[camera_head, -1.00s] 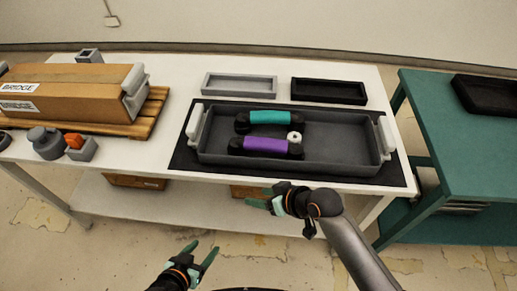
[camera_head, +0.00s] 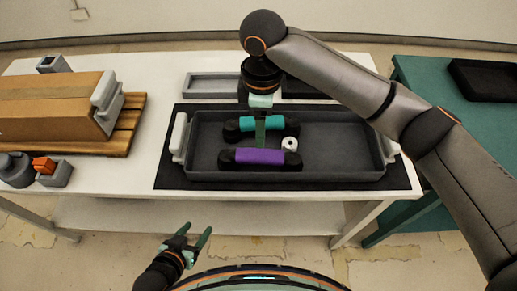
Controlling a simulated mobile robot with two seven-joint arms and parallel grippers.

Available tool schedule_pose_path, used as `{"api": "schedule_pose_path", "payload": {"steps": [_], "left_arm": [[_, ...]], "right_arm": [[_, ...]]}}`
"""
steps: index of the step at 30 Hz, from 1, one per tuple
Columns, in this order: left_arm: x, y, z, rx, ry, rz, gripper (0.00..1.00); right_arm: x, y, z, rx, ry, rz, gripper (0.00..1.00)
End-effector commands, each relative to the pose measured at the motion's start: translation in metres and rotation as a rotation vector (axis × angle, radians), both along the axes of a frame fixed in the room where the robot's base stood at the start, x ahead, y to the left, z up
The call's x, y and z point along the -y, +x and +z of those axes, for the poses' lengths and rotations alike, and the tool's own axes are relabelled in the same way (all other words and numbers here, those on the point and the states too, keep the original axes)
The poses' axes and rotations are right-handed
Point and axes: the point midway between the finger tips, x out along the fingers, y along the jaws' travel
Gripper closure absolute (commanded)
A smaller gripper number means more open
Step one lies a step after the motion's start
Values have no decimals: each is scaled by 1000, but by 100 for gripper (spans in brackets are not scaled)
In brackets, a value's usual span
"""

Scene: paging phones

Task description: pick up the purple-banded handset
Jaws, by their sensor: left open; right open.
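The purple-banded handset (camera_head: 259,157) lies in the front left part of the dark grey tray (camera_head: 340,174), its black ends left and right. A teal-banded handset (camera_head: 237,124) lies behind it in the same tray. My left gripper (camera_head: 193,239) is open and empty in front of the table, over the floor.
Behind the tray are a light grey shallow tray (camera_head: 205,85) and a black one, mostly hidden by my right arm. A cardboard box (camera_head: 50,105) on a pallet stands left.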

Motion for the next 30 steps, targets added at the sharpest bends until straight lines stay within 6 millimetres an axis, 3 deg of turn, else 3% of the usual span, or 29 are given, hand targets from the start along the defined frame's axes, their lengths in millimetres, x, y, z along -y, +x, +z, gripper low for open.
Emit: {"api": "schedule_pose_path", "payload": {"steps": [12,30], "left_arm": [[0,-5,-4,-11,0,0,38],[0,-5,-3,-11,-1,-1,38]], "right_arm": [[2,0,-62,-1,-9,1,40],[-1,1,-122,1,-7,1,40]]}}
